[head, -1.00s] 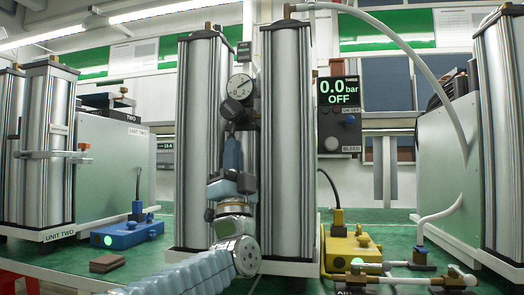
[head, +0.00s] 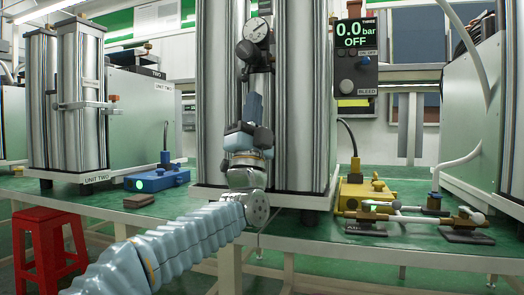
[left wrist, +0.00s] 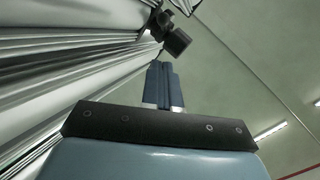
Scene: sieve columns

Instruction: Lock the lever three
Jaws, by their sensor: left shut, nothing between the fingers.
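The unit with the THREE display has tall metal columns (head: 215,120) in the middle of the head view. A round gauge (head: 256,30) sits high between them, with a dark fitting (head: 246,52) just below it. Whether this dark fitting is the lever cannot be told. My left gripper (head: 254,100) is upright in front of the columns, below the fitting. In the left wrist view its blue fingers (left wrist: 163,82) are together and empty. A dark block-shaped knob (left wrist: 177,42) shows just beyond their tips. My right gripper is not in view.
The display box (head: 356,60) reads 0.0 bar OFF. A yellow box (head: 362,192) and pipework with valves (head: 420,213) lie on the green table at right. A blue box (head: 158,179) and a brown block (head: 138,201) lie at left. A red stool (head: 48,250) stands below.

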